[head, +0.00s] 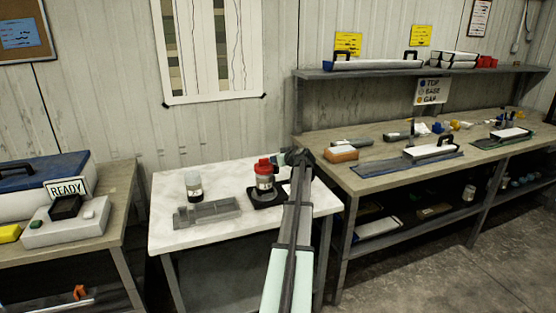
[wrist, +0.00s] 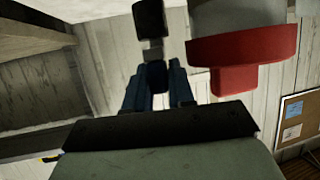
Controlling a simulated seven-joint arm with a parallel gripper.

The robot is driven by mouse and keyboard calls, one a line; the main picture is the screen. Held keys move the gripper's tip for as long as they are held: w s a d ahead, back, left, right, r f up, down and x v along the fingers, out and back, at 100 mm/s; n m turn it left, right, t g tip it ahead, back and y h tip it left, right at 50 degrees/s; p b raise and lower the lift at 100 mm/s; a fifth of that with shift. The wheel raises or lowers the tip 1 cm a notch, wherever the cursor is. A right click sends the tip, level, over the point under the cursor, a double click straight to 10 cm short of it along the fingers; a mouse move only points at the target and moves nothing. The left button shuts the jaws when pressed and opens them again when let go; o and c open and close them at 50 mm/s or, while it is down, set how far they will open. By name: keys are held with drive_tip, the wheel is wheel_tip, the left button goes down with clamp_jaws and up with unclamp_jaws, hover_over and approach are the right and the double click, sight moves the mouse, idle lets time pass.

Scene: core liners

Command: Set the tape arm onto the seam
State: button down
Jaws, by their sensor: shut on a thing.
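A jar with a red lid (head: 264,168) stands upright in a black holder (head: 266,199) on the white-topped table. In the wrist view the red lid (wrist: 240,52) is large and upside down, right of my fingers. My gripper (head: 286,158) is at lid height, just right of the jar. In the wrist view my dark blue fingers (wrist: 157,88) are closed on a small dark piece with a grey middle (wrist: 152,48), which I take to be the tape arm. A gap shows between it and the lid in that view. The seam cannot be made out.
A cluttered wooden bench (head: 375,181) is close on the right. A bench with a READY sign (head: 68,188) is at left.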

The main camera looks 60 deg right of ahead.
drive_tip(key=c, duration=1)
unclamp_jaws()
drive_tip(key=shift+c, duration=0.2)
